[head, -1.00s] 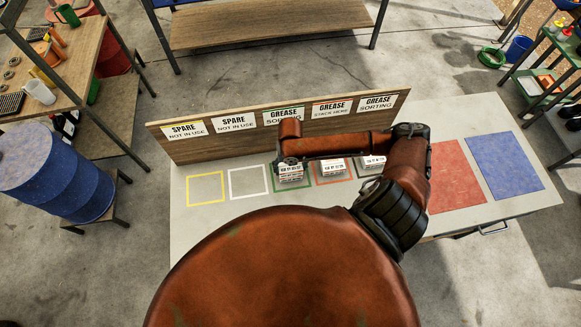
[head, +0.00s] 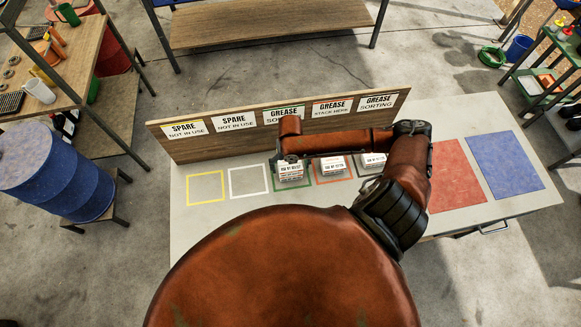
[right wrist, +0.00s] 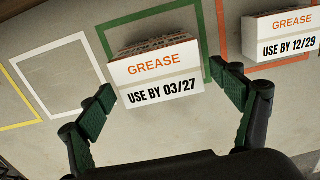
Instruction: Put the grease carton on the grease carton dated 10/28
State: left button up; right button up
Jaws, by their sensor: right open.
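A white grease carton reading USE BY 03/27 (right wrist: 160,75) stands in the green square; it also shows in the head view (head: 291,172). A second carton, USE BY 12/29 (right wrist: 285,38), stands in the red-orange square and shows in the head view (head: 333,165). A third carton (head: 372,161) stands further right, its date too small to read. My right gripper (right wrist: 168,84) is open and empty, its green-padded fingers spread on either side of the 03/27 carton's near face, apparently short of it. In the head view my arm mostly hides this gripper. My left gripper is not in view.
A sign board (head: 338,110) runs behind the squares, reading spare, grease sorting and stack here. Yellow (head: 205,203) and white (head: 248,195) squares are empty. Red (head: 452,180) and blue (head: 503,165) mats lie bare on the right of the table.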

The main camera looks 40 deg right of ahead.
aim_at(291, 166)
notch_tip(291, 166, up, 11)
jog(key=shift+b, duration=0.4)
